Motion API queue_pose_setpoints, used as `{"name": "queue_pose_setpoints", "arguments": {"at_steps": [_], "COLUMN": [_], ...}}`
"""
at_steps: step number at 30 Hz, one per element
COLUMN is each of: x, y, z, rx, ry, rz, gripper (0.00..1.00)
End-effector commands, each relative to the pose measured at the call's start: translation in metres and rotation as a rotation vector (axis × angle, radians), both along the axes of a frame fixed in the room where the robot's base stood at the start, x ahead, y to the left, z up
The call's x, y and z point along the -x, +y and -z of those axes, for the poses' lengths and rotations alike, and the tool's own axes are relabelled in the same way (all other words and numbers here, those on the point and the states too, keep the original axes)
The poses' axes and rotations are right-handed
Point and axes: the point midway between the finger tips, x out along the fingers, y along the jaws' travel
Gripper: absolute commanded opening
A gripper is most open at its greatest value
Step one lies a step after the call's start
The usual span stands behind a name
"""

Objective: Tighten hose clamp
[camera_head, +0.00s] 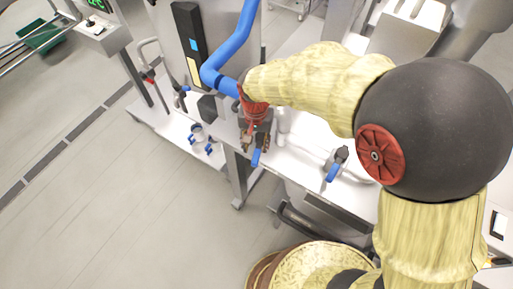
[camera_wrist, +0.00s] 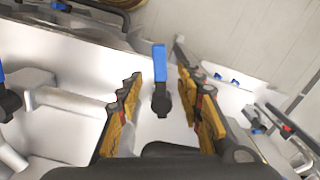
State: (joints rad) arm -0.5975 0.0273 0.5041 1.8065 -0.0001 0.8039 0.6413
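My gripper (camera_wrist: 158,82) is open, its two orange-yellow toothed fingers apart. Between them in the wrist view is a blue lever (camera_wrist: 159,60) on a dark fitting (camera_wrist: 161,99). Gaps show on both sides, and I cannot tell its depth relative to the fingertips. In the head view my gripper (camera_head: 256,142) points down over the white bench, with the blue lever (camera_head: 256,157) at its tips. A thick blue hose (camera_head: 236,43) runs down behind my wrist, where its lower end is hidden. No hose clamp can be clearly identified.
Another blue-handled valve (camera_head: 336,165) stands on the white bench (camera_head: 304,158) to the right. Blue-handled fittings (camera_head: 200,140) sit on a low shelf at left. A grey post (camera_head: 238,178) stands below my gripper. The floor (camera_head: 110,190) at left is clear.

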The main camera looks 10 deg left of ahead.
Motion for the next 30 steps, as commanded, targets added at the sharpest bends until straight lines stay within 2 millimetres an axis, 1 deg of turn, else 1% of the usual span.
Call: {"name": "queue_pose_setpoints", "arguments": {"at_steps": [6, 12, 18, 25, 30], "x": [0.001, 0.001, 0.000, 0.000, 0.000], "y": [-0.001, -0.001, -0.001, -0.001, -0.001], "z": [0.034, 0.059, 0.068, 0.068, 0.068], "rx": [0.003, 0.002, 0.000, 0.000, 0.000], "ry": [0.004, 0.003, 0.000, 0.000, 0.000], "rz": [0.000, 0.000, 0.000, 0.000, 0.000], "gripper": [0.36, 0.36, 0.36, 0.36, 0.26]}}
